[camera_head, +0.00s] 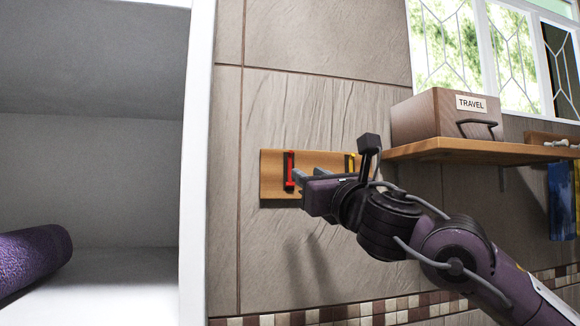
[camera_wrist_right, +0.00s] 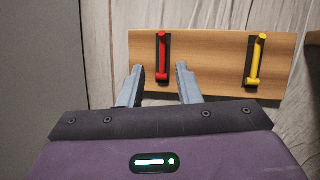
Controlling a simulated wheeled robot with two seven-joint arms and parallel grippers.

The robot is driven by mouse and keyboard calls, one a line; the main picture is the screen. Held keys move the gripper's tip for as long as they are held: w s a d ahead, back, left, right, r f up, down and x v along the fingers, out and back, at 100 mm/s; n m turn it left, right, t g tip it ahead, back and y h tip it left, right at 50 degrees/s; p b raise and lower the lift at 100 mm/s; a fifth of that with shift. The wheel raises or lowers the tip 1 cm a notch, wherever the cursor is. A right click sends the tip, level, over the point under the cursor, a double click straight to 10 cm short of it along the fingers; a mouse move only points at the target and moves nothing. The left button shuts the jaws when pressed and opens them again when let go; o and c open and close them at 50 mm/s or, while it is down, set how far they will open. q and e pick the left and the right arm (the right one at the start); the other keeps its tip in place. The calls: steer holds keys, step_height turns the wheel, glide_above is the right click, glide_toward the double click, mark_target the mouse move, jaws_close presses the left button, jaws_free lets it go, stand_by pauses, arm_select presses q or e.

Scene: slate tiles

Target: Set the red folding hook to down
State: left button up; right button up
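The red folding hook (camera_head: 289,170) is on a wooden board on the wall. In the right wrist view the red hook (camera_wrist_right: 162,56) stands upright along its dark backing plate, with its thicker end at the bottom. My right gripper (camera_wrist_right: 158,72) is open and empty. Its fingertips are at the hook's lower end, one to each side in the picture; whether they touch it I cannot tell. In the head view the right gripper (camera_head: 304,174) is just right of the hook. My left gripper is not in view.
The wooden board (camera_wrist_right: 208,55) also carries a yellow hook (camera_wrist_right: 256,58), to the right. A wall shelf (camera_head: 455,149) with a TRAVEL box (camera_head: 430,120) is at the right. A white cabinet edge (camera_head: 197,170) stands at the left, with a purple roll (camera_head: 35,258) inside.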

mark_target(292, 154)
steer(key=shift+n, duration=0.3)
steer(key=p+x, duration=0.1)
steer(key=x, duration=0.1)
steer(key=r+p+x, duration=0.1)
steer(key=p+x, duration=0.1)
steer(key=x, duration=0.1)
steer(key=p+x, duration=0.2)
steer(key=shift+r, duration=0.5)
steer(key=shift+d, duration=0.1)
steer(key=shift+c, duration=0.4)
jaws_close()
